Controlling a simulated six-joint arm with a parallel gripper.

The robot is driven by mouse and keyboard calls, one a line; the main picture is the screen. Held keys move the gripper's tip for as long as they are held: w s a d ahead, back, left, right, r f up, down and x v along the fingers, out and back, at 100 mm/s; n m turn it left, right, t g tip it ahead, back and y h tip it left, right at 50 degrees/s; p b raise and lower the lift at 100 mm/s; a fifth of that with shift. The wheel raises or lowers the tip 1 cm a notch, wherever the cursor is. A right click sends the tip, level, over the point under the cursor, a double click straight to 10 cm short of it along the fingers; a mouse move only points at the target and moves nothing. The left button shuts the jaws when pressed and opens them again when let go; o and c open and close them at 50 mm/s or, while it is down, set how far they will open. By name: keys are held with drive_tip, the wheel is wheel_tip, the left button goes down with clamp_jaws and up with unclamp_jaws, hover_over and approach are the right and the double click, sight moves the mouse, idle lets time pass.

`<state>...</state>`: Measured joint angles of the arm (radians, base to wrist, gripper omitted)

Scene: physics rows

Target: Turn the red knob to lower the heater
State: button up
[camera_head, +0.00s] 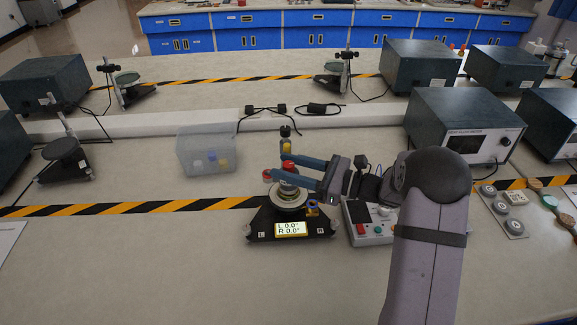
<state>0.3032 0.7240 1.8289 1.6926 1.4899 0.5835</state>
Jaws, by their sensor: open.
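My gripper (277,167) comes in from the right, open. Its blue fingers lie above and below the first red knob in the picture. Contact cannot be told. The fingers hide part of the device.
A control box (366,231) with a red switch stands right of the device, partly behind my arm. A clear bin (207,149) with small items is at left. A grey meter box (464,138) and round pieces on a plate (502,210) are at right.

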clamp_jaws()
drive_tip(key=c, duration=1.1)
unclamp_jaws()
drive_tip(key=shift+m+t+h, duration=0.3)
drive_tip(key=shift+m+t, duration=0.2)
drive_tip(key=shift+t, duration=0.1)
drive_tip(key=shift+o, duration=0.2)
drive_tip(key=m+t+h+b, duration=0.1)
drive_tip(key=t, duration=0.1)
drive_tip(key=m+t+h+b, duration=0.1)
drive_tip(key=m+t+h, duration=0.1)
drive_tip(key=shift+f+h, duration=0.2)
drive_tip(key=shift+h, duration=0.1)
drive_tip(key=m+t+h+b, duration=0.2)
drive_tip(key=h, duration=0.1)
drive_tip(key=shift+m+t+b, duration=0.3)
drive_tip(key=shift+m, duration=0.1)
drive_tip(key=shift+r+m+t+h+b, duration=0.15)
drive_tip(key=shift+m+t+h+b, duration=0.2)
drive_tip(key=shift+h, duration=0.25)
drive_tip(key=o, duration=1.1)
drive_tip(key=shift+c, duration=0.2)
